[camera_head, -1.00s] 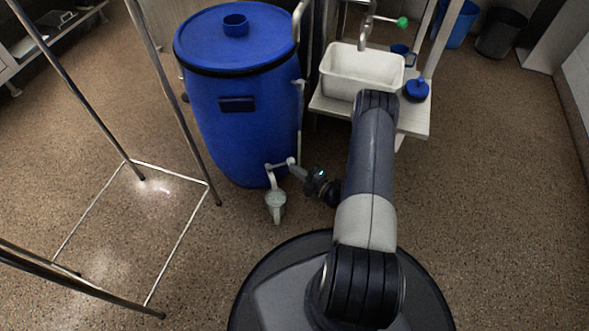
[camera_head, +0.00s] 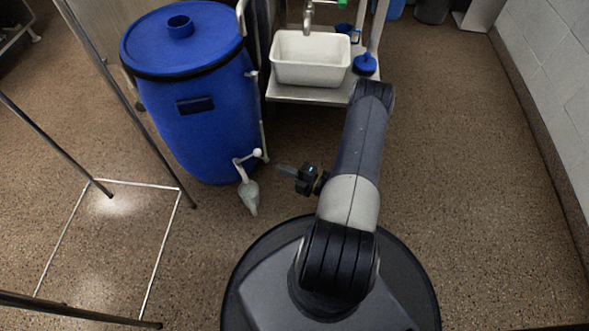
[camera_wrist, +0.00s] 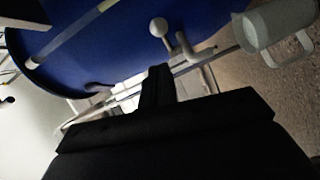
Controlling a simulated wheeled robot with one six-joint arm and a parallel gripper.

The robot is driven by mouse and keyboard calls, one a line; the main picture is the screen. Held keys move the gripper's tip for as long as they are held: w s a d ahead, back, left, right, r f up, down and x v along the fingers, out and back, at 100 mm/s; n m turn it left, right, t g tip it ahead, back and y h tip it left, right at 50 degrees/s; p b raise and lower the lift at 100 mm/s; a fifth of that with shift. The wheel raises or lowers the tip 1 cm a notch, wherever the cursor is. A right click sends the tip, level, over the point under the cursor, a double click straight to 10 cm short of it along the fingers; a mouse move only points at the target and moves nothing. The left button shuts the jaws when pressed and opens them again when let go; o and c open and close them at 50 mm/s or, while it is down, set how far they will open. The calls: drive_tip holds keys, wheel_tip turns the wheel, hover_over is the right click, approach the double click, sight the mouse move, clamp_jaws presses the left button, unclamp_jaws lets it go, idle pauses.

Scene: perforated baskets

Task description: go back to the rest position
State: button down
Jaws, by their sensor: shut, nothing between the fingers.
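My gripper (camera_head: 285,168) is shut and empty in the head view, pointing left toward the blue barrel with a visible gap to it. In the wrist view my dark gripper (camera_wrist: 158,86) shows at the lower middle with its fingers together. The blue barrel (camera_head: 205,120) stands left of my arm and fills the top of the wrist view (camera_wrist: 110,50). A white tap (camera_head: 246,160) is on the barrel's lower side. A pale translucent jug (camera_head: 250,195) is just below the tap; it also shows at the upper right of the wrist view (camera_wrist: 280,22).
A white basin (camera_head: 311,60) sits on a small metal stand (camera_head: 300,95) behind my arm. A blue lidded item (camera_head: 364,65) is beside it. A metal frame (camera_head: 150,265) stands on the floor at left. Open floor lies at right, up to a tiled wall (camera_head: 560,70).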

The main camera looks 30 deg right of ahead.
drive_tip(key=shift+s+d, duration=1.1)
drive_tip(key=shift+d, duration=0.1)
drive_tip(key=b+x, duration=0.2)
drive_tip(key=x, duration=0.9)
drive_tip(key=shift+a+f, duration=0.15)
drive_tip(key=shift+a, duration=0.1)
drive_tip(key=shift+b, duration=0.3)
